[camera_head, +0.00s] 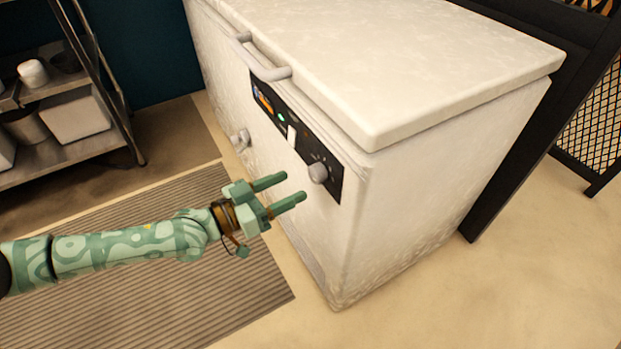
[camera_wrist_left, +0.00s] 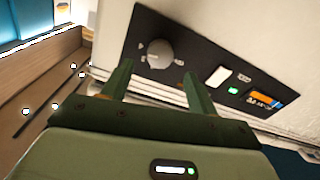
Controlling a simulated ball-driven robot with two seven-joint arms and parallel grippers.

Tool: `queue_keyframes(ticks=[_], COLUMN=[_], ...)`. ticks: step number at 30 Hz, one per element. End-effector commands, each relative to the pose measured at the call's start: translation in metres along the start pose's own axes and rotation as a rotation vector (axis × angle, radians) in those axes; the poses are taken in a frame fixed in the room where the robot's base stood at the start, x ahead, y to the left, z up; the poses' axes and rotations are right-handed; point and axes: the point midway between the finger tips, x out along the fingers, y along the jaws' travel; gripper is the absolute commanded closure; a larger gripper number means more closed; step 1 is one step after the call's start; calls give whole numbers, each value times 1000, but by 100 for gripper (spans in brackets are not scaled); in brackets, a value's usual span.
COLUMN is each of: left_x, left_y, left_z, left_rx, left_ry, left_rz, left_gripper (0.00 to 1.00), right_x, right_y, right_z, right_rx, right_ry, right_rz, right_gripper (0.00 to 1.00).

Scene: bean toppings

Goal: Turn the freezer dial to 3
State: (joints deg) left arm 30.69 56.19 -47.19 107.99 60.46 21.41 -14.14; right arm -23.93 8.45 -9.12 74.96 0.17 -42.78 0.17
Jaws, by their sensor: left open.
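The white chest freezer (camera_head: 395,215) fills the middle of the head view, with its lid closed. A black control panel (camera_head: 333,185) on its front carries a grey round dial (camera_head: 318,172) at the panel's right end. In the left wrist view the dial (camera_wrist_left: 158,52) sits ahead, between and beyond my fingertips. The dial's setting is too small to read. My left gripper (camera_head: 288,187) is open and empty, its fingers pointing at the panel, just short of the dial. It also shows in the left wrist view (camera_wrist_left: 157,72). My right gripper is not seen.
A grey handle (camera_head: 262,66) sticks out at the lid's front edge. A round knob (camera_head: 240,140) protrudes lower on the freezer's front. A metal shelf rack (camera_head: 75,150) with containers stands at the left. A striped mat (camera_head: 120,300) lies on the floor before the freezer.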

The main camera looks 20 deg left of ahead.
Motion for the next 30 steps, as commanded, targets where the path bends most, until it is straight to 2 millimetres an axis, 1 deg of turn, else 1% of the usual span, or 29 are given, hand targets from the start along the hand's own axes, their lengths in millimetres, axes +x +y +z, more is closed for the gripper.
queue_keyframes(ticks=[1,3,6,9,13,20,23,24,25,30], left_x=[12,27,42,52,58,58,58,58,58,58], left_y=[0,0,0,0,0,0,0,0,0,0], left_z=[3,2,1,1,0,0,0,0,0,0], left_rx=[-3,-2,-1,0,1,2,2,2,2,-1], left_ry=[3,2,1,0,-1,-1,-1,-1,-1,-1], left_rz=[1,0,0,-1,0,0,0,0,0,0], left_gripper=[41,41,41,41,41,41,66,77,85,86], right_x=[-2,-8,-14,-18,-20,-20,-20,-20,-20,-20], right_y=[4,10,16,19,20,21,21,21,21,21], right_z=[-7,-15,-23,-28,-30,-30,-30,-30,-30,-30], right_rx=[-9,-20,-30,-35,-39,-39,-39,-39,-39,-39], right_ry=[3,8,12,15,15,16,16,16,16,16], right_rz=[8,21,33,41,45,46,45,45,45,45], right_gripper=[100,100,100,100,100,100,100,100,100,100])
